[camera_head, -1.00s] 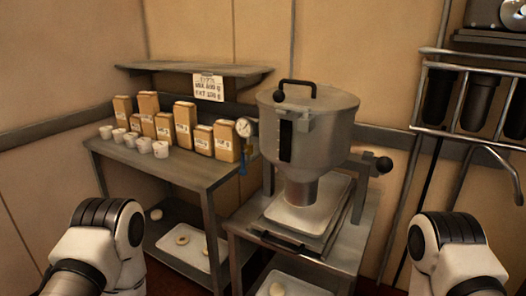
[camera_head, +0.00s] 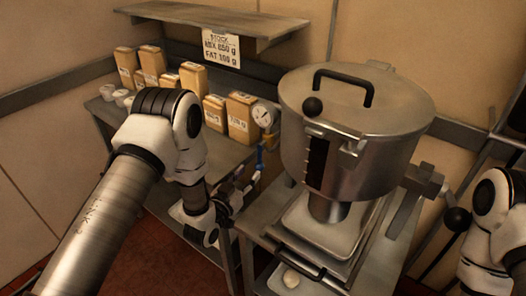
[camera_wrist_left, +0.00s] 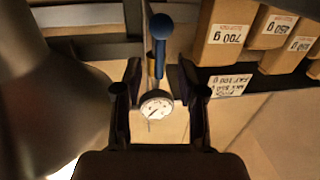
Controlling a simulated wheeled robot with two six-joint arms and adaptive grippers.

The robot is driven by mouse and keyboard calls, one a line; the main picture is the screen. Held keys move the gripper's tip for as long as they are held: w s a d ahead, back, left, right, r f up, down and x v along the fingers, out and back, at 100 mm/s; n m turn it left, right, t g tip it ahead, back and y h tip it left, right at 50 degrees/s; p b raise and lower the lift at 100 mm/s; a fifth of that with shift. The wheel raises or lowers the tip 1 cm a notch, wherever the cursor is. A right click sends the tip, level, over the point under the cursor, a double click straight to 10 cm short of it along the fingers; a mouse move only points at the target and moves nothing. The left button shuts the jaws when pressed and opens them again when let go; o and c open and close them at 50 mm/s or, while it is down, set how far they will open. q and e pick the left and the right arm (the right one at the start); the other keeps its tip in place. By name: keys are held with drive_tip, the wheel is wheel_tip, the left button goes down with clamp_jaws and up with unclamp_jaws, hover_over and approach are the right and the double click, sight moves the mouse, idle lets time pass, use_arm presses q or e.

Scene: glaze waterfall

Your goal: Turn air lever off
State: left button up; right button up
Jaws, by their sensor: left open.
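The air lever has a blue handle, seen in the left wrist view (camera_wrist_left: 161,30) at top centre, with a brass-coloured piece below it. In the head view a small blue part of it (camera_head: 260,158) shows under the round pressure gauge (camera_head: 264,115). The white gauge dial also shows in the left wrist view (camera_wrist_left: 156,105), between the fingers. My left gripper (camera_head: 234,194) is open and empty; in the left wrist view (camera_wrist_left: 158,78) its two fingers stand either side of the lever's line. I cannot tell whether they touch it. My right gripper is out of view.
A large steel hopper (camera_head: 350,110) with a black handle stands right of the gauge. Brown paper packages (camera_head: 193,78) and white cups line the shelf table at left. A wall shelf (camera_head: 215,20) with a sign hangs above. A black ball knob (camera_head: 457,220) sticks out at right.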

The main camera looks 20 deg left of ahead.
sight(259, 163)
use_arm(q)
drive_tip(key=p+x, duration=0.2)
drive_tip(key=x, duration=0.5)
drive_tip(key=shift+w+r, duration=0.1)
drive_tip(key=shift+w, duration=0.3)
clamp_jaws()
